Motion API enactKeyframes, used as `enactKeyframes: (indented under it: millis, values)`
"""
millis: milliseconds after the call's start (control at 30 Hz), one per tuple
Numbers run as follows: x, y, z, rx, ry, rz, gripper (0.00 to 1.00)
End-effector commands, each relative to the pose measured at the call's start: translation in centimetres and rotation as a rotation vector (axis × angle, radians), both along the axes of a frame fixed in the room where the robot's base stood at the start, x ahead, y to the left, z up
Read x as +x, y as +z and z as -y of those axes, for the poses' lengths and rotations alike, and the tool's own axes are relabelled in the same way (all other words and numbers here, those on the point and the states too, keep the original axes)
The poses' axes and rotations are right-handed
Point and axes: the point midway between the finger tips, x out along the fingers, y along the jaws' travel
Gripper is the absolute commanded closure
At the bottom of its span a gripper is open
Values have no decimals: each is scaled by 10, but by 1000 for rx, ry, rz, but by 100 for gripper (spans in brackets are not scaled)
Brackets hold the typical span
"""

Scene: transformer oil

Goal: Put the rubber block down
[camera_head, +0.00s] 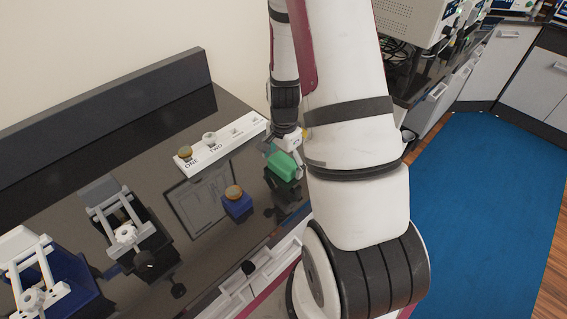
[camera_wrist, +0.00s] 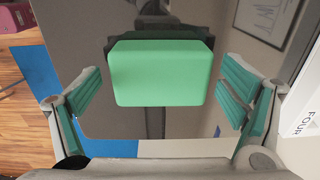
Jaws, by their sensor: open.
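The green rubber block (camera_head: 283,166) is at the right end of the dark bench in the head view, under my gripper (camera_head: 288,150). In the wrist view the block (camera_wrist: 160,72) lies between the two green-padded fingers of my gripper (camera_wrist: 162,88). The fingers are spread wide, with a clear gap on each side of the block, and neither touches it. A dark support shows just behind the block; the contact under the block is hidden. My arm covers part of the bench on the right in the head view.
A blue block with a round brown-topped item (camera_head: 236,205) stands left of the rubber block. Clamp-like devices (camera_head: 125,232) stand at left. Blue flooring (camera_head: 480,220) is at right.

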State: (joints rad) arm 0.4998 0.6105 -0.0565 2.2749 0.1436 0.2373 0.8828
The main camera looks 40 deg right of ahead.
Motion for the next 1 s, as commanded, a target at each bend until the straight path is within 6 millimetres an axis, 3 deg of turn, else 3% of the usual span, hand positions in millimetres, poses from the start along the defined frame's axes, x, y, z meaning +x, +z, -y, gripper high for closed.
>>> enactKeyframes:
  millis: [500,767,867,1000]
  values:
    - [0,87,-1,-2,1,5,10]
    - [-1,112,-2,-1,4,4,10]
    - [1,123,-8,-3,41,18,10]
    - [6,160,-35,-19,210,74,10]
